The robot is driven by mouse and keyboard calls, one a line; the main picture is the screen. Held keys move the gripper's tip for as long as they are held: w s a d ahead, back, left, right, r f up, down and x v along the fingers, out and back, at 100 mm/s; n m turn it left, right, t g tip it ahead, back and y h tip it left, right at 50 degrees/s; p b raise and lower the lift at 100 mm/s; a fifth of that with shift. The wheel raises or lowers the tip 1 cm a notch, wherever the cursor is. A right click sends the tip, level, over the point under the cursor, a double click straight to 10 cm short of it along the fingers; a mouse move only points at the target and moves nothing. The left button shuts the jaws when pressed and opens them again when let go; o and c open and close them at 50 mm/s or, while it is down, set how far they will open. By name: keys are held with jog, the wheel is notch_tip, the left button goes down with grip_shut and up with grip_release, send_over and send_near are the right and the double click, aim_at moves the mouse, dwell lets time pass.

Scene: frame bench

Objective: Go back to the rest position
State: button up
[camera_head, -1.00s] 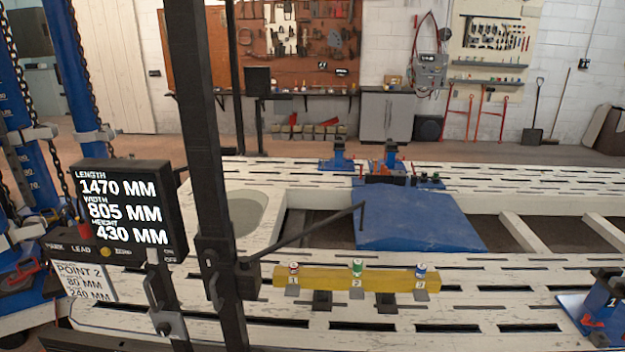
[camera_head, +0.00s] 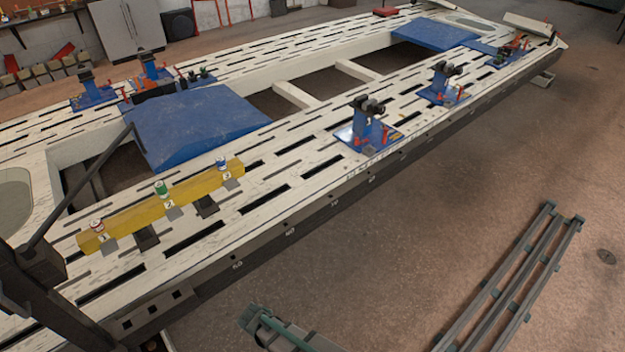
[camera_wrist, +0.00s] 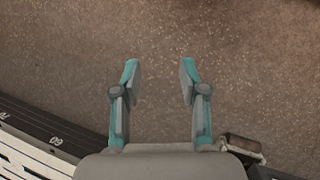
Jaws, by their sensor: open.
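My gripper (camera_wrist: 160,75) is open and empty in the wrist view. Its two grey and teal fingers stand apart over bare brown floor (camera_wrist: 158,35). The slotted white frame bench (camera_wrist: 22,155) shows at the lower left of the wrist view, beside the gripper and not under its fingertips. In the head view the bench (camera_head: 270,150) runs from lower left to upper right. A grey-green part at the bottom edge of the head view seems to be my arm; the fingers cannot be made out there.
A yellow bar (camera_head: 190,196) with three small numbered cans sits on the bench. Blue clamp stands (camera_head: 369,132) and a blue sloped panel (camera_head: 190,125) are also there. A dark post (camera_head: 45,290) stands at the lower left. Grey-green rails (camera_head: 515,285) lie at the lower right; floor between is clear.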

jog(key=s+d+m+g+y, duration=0.2)
jog(key=s+d+m, duration=0.3)
jog(key=d, duration=0.8)
jog(key=s+d+m+g+y, duration=0.2)
jog(key=s+d+m+g, duration=0.2)
jog(key=s+d, duration=0.5)
jog(key=shift+d+m, duration=1.3)
jog(key=shift+d, duration=1.3)
